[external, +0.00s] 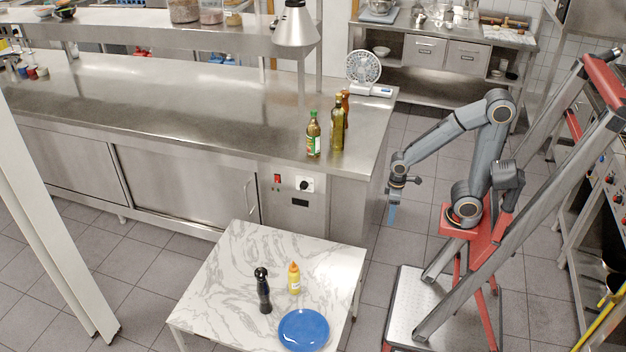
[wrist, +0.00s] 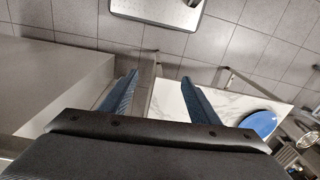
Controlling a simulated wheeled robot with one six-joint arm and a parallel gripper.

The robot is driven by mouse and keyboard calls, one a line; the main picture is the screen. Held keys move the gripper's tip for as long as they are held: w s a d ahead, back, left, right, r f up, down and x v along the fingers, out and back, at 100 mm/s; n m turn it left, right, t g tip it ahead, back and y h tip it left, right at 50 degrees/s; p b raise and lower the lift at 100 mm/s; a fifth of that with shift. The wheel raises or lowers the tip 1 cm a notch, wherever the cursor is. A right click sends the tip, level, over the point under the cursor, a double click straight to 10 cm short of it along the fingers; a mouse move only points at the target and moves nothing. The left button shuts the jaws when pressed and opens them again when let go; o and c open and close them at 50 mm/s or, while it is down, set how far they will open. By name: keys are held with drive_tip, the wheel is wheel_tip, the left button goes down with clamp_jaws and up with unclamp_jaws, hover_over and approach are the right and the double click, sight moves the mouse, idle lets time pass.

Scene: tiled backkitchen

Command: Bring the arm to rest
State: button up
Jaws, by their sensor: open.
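My gripper (external: 392,205) hangs at the end of my arm in the external view, pointing down in the gap to the right of the steel counter (external: 200,105). It is above the floor and apart from the counter and the marble-topped table (external: 235,262). In the wrist view my gripper (wrist: 160,88) shows two blue fingers spread wide with nothing between them. My arm is bent, with its elbow raised and the forearm sloping down to the left.
Bottles (external: 337,122) stand near the counter's right end. The marble table holds a blue plate (external: 304,330), a yellow bottle (external: 294,278) and a dark pepper mill (external: 263,291). A small white fan (external: 363,68) stands at the counter's back corner. Tiled floor around my gripper is clear.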

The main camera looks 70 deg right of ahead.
drive_tip(key=shift+m, duration=0.4)
drive_tip(key=d+r+p, duration=0.1)
drive_tip(key=p, duration=0.1)
drive_tip(key=d+r+p, duration=0.1)
drive_tip(key=r+p, duration=0.1)
drive_tip(key=p, duration=0.1)
drive_tip(key=d+r+p, duration=0.1)
drive_tip(key=p, duration=0.2)
drive_tip(key=shift+s+d+r, duration=0.3)
drive_tip(key=shift+s, duration=0.1)
